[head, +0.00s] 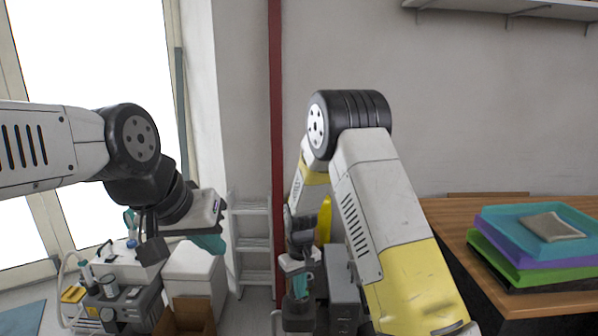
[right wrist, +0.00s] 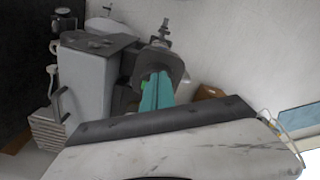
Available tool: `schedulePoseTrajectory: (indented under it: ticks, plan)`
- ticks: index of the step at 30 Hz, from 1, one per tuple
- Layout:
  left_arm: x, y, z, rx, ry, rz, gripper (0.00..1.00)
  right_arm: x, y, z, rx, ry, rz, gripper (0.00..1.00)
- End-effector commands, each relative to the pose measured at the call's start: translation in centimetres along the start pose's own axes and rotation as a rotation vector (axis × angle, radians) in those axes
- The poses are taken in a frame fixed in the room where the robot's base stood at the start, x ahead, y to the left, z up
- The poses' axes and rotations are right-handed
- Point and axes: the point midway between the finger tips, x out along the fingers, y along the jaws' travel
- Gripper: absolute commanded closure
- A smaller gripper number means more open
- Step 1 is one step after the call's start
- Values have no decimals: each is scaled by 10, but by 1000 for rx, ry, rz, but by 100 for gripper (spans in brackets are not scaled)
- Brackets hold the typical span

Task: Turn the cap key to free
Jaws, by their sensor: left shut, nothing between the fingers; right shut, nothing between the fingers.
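The cap key cannot be picked out for certain. In the right wrist view, a small metal fitting (right wrist: 164,33) stands up from a dark round part (right wrist: 160,62), just beyond my right gripper (right wrist: 157,92). Its teal fingers are shut and empty; whether they touch that part cannot be told. In the head view my right gripper (head: 300,285) points down beside a grey compressor cabinet (head: 343,290), and my forearm hides part of the area. My left gripper (head: 209,243) is shut and empty, held in the air at left, away from the compressor.
A wooden table (head: 455,215) with stacked coloured trays (head: 535,240) stands at right. A white stepladder (head: 253,243) leans near the red pipe (head: 276,120). Below my left gripper are a white box (head: 195,272), a cardboard box (head: 185,315) and a cluttered equipment cart (head: 125,300).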

Motion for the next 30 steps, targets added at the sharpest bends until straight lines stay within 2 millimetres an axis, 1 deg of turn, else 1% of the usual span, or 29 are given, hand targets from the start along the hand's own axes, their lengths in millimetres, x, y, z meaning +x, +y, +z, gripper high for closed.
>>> schedulePoseTrajectory:
  ticks: [4,16,30]
  plan:
    - [0,0,0,0,0,0,100,4,0,0,0,0,0,100]
    - [0,0,0,0,0,0,100,4,0,0,0,0,0,100]
    - [0,0,0,0,0,0,100,4,2,-5,0,0,0,100]
